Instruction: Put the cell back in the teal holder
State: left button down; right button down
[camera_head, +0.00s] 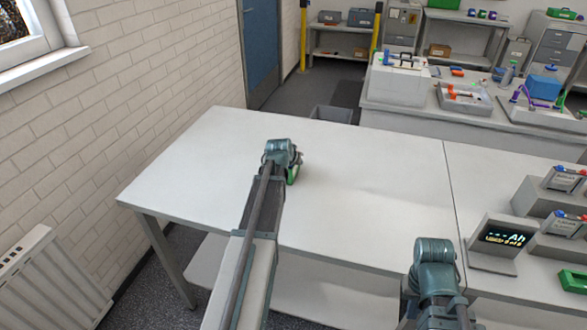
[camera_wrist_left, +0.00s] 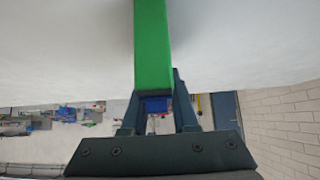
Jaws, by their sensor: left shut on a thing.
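My left gripper (camera_head: 294,170) is over the left table, shut on a green bar-shaped thing (camera_head: 292,175). In the left wrist view the green bar (camera_wrist_left: 153,45) sits between the two fingers, with a small blue part (camera_wrist_left: 155,104) at its near end. I cannot tell whether it touches the table. My right gripper (camera_head: 436,268) is at the bottom, left of the display unit; its fingertips are hidden. Two grey cells with blue and red ends, an upper one (camera_head: 566,180) and a lower one (camera_head: 566,224), sit on grey stands at right. I cannot make out a teal holder.
A display unit (camera_head: 503,240) stands on the right table, with a green object (camera_head: 574,281) near the right edge. The left tabletop (camera_head: 360,190) is mostly bare. A back bench (camera_head: 420,115) holds a white machine (camera_head: 398,78) and a tray (camera_head: 465,97).

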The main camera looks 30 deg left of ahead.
dwell(0.3)
pick_arm(q)
jog(key=shift+r+p, duration=0.85)
jog(key=shift+s+d+r+p, duration=0.15)
jog(key=shift+s+r+p, duration=0.05)
jog(key=shift+r+p, duration=0.35)
jog(key=shift+s+d+r+p, duration=0.15)
jog(key=shift+s+r+p, duration=0.05)
jog(key=shift+r+p, duration=0.35)
jog(key=s+d+r+p, duration=0.1)
jog(key=s+d, duration=0.8)
jog(key=s, duration=0.3)
jog(key=shift+s+a, duration=0.1)
jog(key=shift+a, duration=0.05)
